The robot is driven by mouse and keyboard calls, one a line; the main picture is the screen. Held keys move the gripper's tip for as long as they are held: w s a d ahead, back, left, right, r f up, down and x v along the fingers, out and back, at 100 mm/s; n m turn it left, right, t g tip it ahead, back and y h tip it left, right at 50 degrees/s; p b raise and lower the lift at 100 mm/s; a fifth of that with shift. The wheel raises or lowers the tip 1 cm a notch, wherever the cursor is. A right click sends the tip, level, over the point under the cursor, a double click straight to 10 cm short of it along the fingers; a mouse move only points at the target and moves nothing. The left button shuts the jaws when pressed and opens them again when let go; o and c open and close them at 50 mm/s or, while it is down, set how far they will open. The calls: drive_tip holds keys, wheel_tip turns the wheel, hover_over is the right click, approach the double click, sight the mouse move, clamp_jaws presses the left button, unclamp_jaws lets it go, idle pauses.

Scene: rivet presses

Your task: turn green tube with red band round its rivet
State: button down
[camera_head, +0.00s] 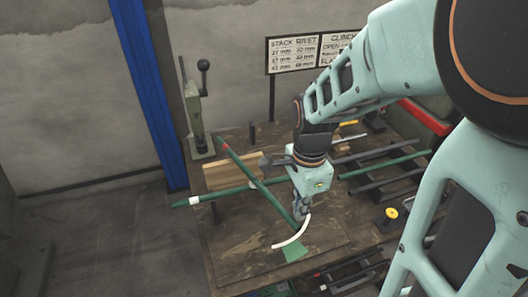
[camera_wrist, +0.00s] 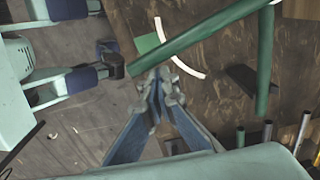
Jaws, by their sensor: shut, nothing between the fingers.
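The green tube with the red band (camera_head: 262,190) slants across the bench in the head view, its red band at the upper left end. It crosses another green tube with a white band (camera_head: 232,191); the rivet at the crossing is too small to make out. My gripper (camera_head: 300,214) points down beside the red-banded tube's lower end. In the wrist view my gripper (camera_wrist: 160,82) is shut and empty, its tips close to the side of that tube (camera_wrist: 200,38). I cannot tell whether they touch. The white-banded tube (camera_wrist: 265,65) also shows there.
A white arc (camera_head: 294,238) and a green patch (camera_head: 295,250) are marked on the bench near the tube's lower end. A wooden block (camera_head: 222,174) lies by the crossing. A lever press (camera_head: 195,115) stands at the back left. Racked tubes (camera_head: 385,165) lie to the right.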

drive_tip(key=shift+s+a+m, duration=0.2)
drive_tip(key=shift+a+m, duration=0.05)
drive_tip(key=shift+m, duration=0.05)
drive_tip(key=shift+w+d, duration=0.1)
drive_tip(key=shift+w+d, duration=0.6)
drive_tip(key=shift+d, duration=0.05)
wheel_tip(320, 180, up, 7)
drive_tip(key=p, duration=0.5)
drive_tip(key=shift+p, duration=0.35)
idle(0.6)
